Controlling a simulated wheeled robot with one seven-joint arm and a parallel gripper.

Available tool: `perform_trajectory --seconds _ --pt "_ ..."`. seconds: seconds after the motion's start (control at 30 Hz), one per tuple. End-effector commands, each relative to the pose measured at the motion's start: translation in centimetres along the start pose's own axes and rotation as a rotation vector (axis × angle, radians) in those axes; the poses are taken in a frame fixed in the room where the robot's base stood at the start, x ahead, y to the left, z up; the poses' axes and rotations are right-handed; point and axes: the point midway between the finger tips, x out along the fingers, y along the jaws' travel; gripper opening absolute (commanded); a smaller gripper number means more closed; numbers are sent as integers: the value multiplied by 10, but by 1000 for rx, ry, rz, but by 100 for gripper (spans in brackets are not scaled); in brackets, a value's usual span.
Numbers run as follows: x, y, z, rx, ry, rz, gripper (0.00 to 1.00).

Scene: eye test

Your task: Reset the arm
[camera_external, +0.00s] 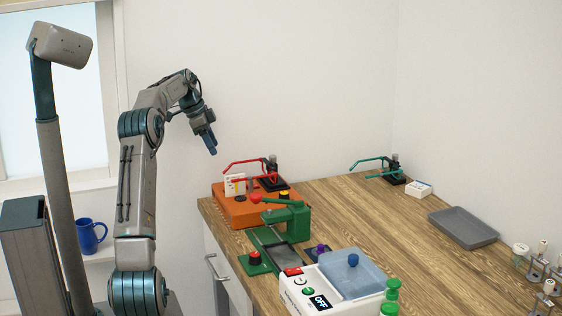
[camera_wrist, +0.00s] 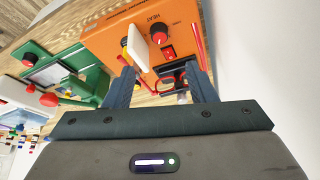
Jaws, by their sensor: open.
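My gripper (camera_external: 209,146) hangs from my bent arm, raised in the air left of the wooden counter, with its fingers pointing down. In the wrist view the two fingers of my gripper (camera_wrist: 160,88) stand apart with nothing held between them. Beyond the fingers is an orange heater box (camera_wrist: 120,45) with a knob and a red switch.
A red wire frame (camera_external: 247,167) rises at the orange box. A green press (camera_external: 290,222), a white device with a clear blue lid (camera_external: 350,270), a teal frame (camera_external: 372,163) and a grey tray (camera_external: 463,228) stand on the counter (camera_external: 400,220). A blue mug (camera_external: 90,236) is behind my arm.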

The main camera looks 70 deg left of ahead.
Motion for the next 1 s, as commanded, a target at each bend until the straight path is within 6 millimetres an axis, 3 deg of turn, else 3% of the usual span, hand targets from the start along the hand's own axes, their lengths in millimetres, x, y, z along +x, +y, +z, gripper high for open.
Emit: perform_trajectory --seconds 0.1,0.17,0.27,0.4,0.6,0.8,1.0 --pt "0 1 -2 1 -1 1 51" --pt "3 11 -17 4 -12 7 51" --pt "10 40 -56 0 -44 17 51" --pt "24 108 -118 -20 -106 24 51" --pt "36 216 -169 -68 -174 -1 51" --pt "44 325 -181 -115 -204 -38 51" --pt "50 423 -158 -170 -199 -68 51"
